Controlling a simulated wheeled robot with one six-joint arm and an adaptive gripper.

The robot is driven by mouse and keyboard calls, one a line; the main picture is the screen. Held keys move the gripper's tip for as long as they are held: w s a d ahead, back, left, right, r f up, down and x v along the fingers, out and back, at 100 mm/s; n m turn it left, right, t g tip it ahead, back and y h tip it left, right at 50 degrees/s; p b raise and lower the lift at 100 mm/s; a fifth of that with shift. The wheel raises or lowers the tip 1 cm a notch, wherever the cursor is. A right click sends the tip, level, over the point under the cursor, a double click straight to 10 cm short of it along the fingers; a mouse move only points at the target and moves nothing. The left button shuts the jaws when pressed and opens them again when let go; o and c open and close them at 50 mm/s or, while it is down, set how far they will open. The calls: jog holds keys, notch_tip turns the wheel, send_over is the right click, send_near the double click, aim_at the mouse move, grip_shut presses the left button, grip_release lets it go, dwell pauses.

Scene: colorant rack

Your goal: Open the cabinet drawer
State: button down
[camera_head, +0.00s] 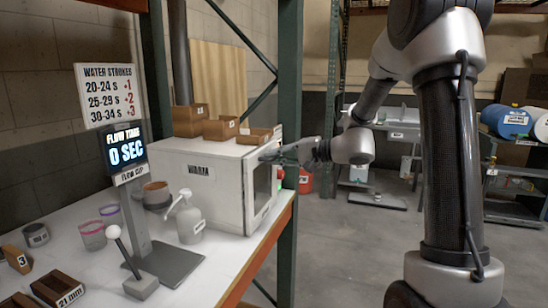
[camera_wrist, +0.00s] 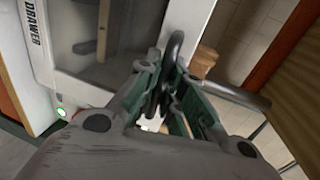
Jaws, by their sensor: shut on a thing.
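The white cabinet (camera_head: 222,200) stands on the white bench, with its windowed front (camera_head: 262,187) facing right. In the wrist view its front panel (camera_wrist: 95,92) is white-framed with a dark window, and the word "DRAWER" shows at the upper left. My gripper (camera_head: 272,155) reaches in from the right to the upper part of this front. The fingers hide part of the handle. I cannot tell whether the front stands slightly ajar.
Wooden boxes (camera_head: 221,128) sit on top of the cabinet. A spray bottle (camera_head: 188,218) and a flow-time display stand (camera_head: 137,205) are left of it. A green rack post (camera_head: 290,90) rises close behind my gripper.

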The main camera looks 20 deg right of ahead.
jog(key=f+v, duration=0.2)
jog(key=v, duration=0.7)
jog(key=f+v, duration=0.2)
jog(key=v, duration=0.8)
jog(key=shift+s+d, duration=0.3)
jog(key=shift+d, duration=0.1)
jog(key=c, duration=1.5)
grip_release()
jog(key=v, duration=1.2)
